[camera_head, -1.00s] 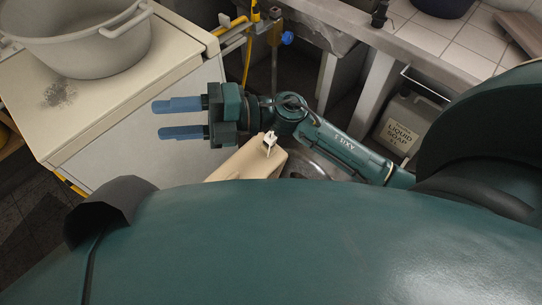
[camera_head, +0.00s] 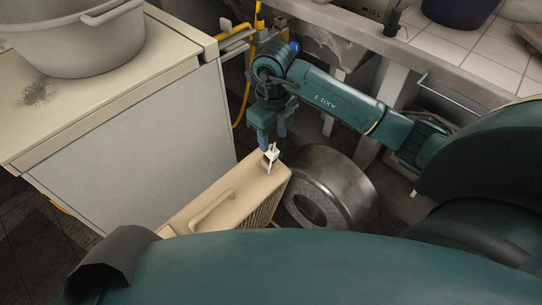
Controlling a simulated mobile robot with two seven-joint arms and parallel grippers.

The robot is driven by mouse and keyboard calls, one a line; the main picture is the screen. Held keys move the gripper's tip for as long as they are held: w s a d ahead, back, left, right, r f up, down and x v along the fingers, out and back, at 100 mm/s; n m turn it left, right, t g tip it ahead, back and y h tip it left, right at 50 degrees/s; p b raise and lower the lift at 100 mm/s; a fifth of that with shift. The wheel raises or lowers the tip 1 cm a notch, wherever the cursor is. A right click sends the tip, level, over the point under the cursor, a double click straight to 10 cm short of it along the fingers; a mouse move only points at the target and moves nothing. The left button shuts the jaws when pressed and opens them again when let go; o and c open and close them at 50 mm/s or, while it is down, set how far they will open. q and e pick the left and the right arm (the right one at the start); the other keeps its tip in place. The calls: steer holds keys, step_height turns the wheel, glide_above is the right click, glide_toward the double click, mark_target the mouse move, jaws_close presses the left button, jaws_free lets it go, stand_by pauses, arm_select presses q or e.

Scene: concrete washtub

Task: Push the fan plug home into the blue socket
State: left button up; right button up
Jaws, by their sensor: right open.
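The white fan plug (camera_head: 271,153) stands upright with its prongs up at the end of a beige box-shaped fan (camera_head: 226,194), which has a handle on top. My right gripper (camera_head: 273,142) points down just behind the plug, its fingers apart. One blue finger shows close beside the plug; I cannot tell whether it touches. The plug looks free of the jaws. A small blue part (camera_head: 294,47) shows behind my right wrist, mostly hidden; I cannot tell whether it is the blue socket. My left gripper is out of view.
A white cabinet (camera_head: 130,140) bearing a large grey tub (camera_head: 75,42) stands at left. A yellow hose (camera_head: 246,84) hangs behind its corner. A round metal drum (camera_head: 328,188) sits right of the fan. A tiled counter (camera_head: 447,45) runs along the back right.

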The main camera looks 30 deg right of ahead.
mark_target(271, 147)
steer(key=f, duration=0.3)
steer(key=f+b, duration=0.1)
steer(key=f, duration=0.3)
steer(key=shift+w+a, duration=0.15)
steer(key=shift+a, duration=0.05)
steer(key=shift+c, duration=0.5)
steer(key=shift+r, duration=0.1)
jaws_close()
